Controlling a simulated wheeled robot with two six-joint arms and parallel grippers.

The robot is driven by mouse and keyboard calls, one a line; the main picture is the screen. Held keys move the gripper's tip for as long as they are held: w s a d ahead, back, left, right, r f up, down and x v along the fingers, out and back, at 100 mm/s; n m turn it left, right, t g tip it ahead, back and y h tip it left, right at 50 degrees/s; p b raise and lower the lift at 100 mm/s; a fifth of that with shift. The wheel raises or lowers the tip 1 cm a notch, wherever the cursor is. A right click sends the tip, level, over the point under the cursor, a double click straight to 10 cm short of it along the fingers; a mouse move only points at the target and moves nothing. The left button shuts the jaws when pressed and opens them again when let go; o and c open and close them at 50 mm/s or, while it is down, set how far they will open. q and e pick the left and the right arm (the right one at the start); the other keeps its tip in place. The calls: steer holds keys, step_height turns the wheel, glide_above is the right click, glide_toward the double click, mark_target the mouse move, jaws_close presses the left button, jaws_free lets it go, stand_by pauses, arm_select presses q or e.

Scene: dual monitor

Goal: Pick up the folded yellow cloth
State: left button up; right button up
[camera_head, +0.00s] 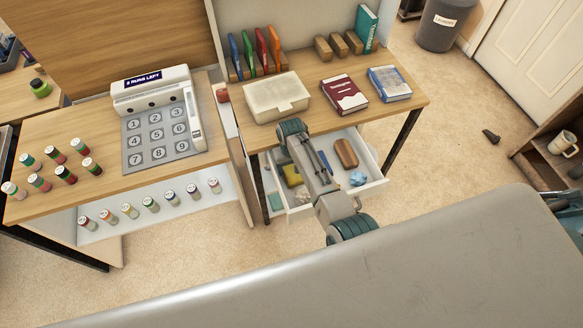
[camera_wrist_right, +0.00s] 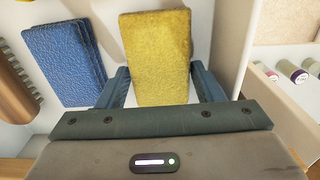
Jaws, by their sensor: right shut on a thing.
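The folded yellow cloth (camera_wrist_right: 158,55) stands out in the middle of the right wrist view, between the two fingers of my right gripper (camera_wrist_right: 160,85), which is shut on it. In the head view a part of the yellow cloth (camera_head: 292,176) shows in the open white drawer, left of my right arm. My right arm reaches over the drawer there and hides most of the gripper. I cannot tell whether the cloth touches the drawer floor. My left gripper is not in view.
A folded blue cloth (camera_wrist_right: 65,62) lies beside the yellow one. The drawer's walls (camera_head: 377,160) are close around; it also holds a brown brush (camera_head: 346,153) and a light blue crumpled item (camera_head: 357,178).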

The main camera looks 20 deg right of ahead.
mark_target(291, 168)
step_height(291, 168, up, 18)
steer(key=b, duration=0.1)
steer(key=shift+f, duration=0.25)
